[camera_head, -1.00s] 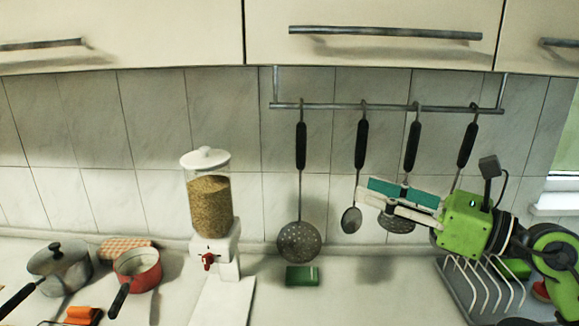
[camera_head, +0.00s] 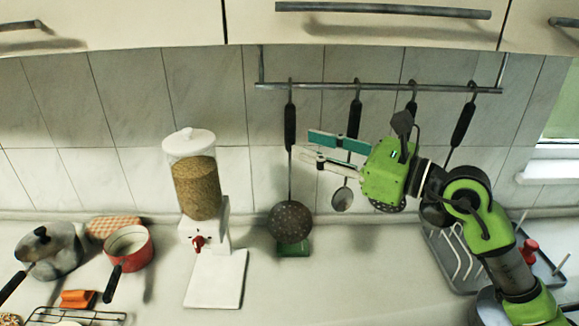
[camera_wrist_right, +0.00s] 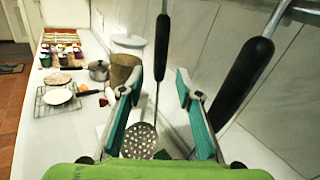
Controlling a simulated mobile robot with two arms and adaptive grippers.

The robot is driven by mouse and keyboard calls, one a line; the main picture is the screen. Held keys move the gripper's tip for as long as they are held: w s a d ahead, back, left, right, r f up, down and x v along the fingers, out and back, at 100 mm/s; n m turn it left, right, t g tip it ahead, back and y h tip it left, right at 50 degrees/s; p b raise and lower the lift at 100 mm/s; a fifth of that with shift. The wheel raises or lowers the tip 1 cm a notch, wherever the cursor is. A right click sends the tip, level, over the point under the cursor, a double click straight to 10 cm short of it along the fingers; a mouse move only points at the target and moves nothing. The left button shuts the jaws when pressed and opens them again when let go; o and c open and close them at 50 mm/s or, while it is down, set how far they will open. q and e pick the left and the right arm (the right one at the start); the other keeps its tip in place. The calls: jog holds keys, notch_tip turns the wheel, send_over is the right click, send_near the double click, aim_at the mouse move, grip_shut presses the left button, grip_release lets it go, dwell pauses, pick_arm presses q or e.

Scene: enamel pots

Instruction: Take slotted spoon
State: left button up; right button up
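The slotted spoon (camera_head: 290,221) hangs at the left end of the rail, with a black handle, thin metal shaft and round perforated head. My right gripper (camera_head: 312,149) is open, its fingertips just right of the spoon's shaft, below the handle. In the right wrist view, the slotted spoon (camera_wrist_right: 139,141) shows ahead, its shaft appearing between the two teal-padded fingers (camera_wrist_right: 158,82). The fingers are not closed on it, and I cannot tell whether the shaft is inside the grip. My left gripper is not in view.
The rail (camera_head: 380,88) holds other utensils, including a small ladle (camera_head: 342,199) behind my right gripper. A grain dispenser (camera_head: 195,185) stands left of the spoon. A green sponge (camera_head: 293,249) lies below it. A dish rack (camera_head: 462,262) stands at the right.

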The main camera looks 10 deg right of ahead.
aim_at(290, 148)
jog(key=p+x, duration=0.2)
jog(key=x, duration=0.3)
jog(key=shift+w+a, duration=0.1)
jog(key=shift+a, duration=0.05)
jog(key=shift+w+a, duration=0.1)
grip_shut()
